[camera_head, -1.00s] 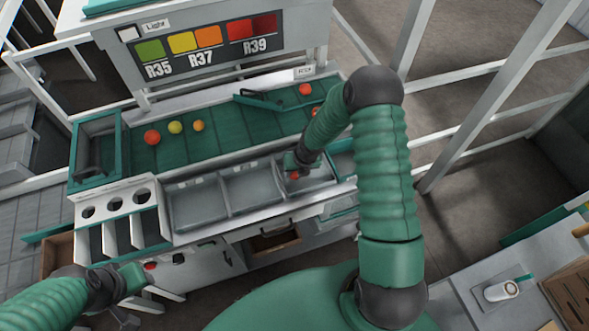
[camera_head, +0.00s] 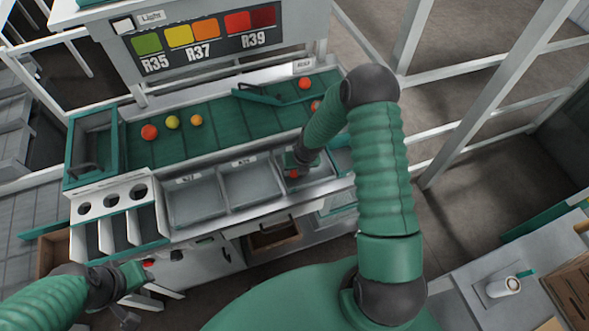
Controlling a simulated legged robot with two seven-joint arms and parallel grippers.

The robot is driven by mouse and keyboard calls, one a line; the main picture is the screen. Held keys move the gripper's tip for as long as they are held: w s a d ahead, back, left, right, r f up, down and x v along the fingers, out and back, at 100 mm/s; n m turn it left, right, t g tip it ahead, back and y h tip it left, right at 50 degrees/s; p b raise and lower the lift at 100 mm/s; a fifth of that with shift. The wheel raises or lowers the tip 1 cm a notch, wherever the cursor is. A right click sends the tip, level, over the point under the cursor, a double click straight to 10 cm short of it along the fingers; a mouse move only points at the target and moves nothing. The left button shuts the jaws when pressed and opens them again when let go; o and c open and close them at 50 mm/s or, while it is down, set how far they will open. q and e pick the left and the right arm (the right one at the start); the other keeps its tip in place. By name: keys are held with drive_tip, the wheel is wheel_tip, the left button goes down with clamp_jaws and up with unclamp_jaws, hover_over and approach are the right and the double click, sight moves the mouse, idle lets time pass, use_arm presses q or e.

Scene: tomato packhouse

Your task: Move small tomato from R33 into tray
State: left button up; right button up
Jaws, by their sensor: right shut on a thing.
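My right gripper (camera_head: 293,169) points down at the rightmost grey tray (camera_head: 320,170) in the row along the front of the bench. It is shut on a small red tomato (camera_head: 293,174), mostly hidden by the jaws. Whether the tomato touches the tray floor I cannot tell. On the green belt (camera_head: 230,125) lie a red tomato (camera_head: 149,132), a yellow-green tomato (camera_head: 172,122), an orange tomato (camera_head: 197,120) and a red-orange tomato (camera_head: 305,83). Another red tomato (camera_head: 315,105) is partly hidden by my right arm. My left gripper (camera_head: 140,275) is at lower left; its jaws are unclear.
Two other grey trays (camera_head: 195,200) and (camera_head: 250,183) look empty. A sizing panel with round holes (camera_head: 111,201) stands at left. A colour chart (camera_head: 205,38) hangs behind the belt. A white side table (camera_head: 480,285) with a cup (camera_head: 503,287) is at lower right.

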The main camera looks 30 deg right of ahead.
drive_tip(key=shift+f, duration=0.3)
drive_tip(key=o, duration=1)
drive_tip(key=shift+a, duration=0.1)
drive_tip(key=c, duration=0.3)
drive_tip(key=shift+c, duration=0.2)
wheel_tip(320, 180, up, 7)
drive_tip(key=p, duration=0.7)
drive_tip(key=shift+r, duration=0.1)
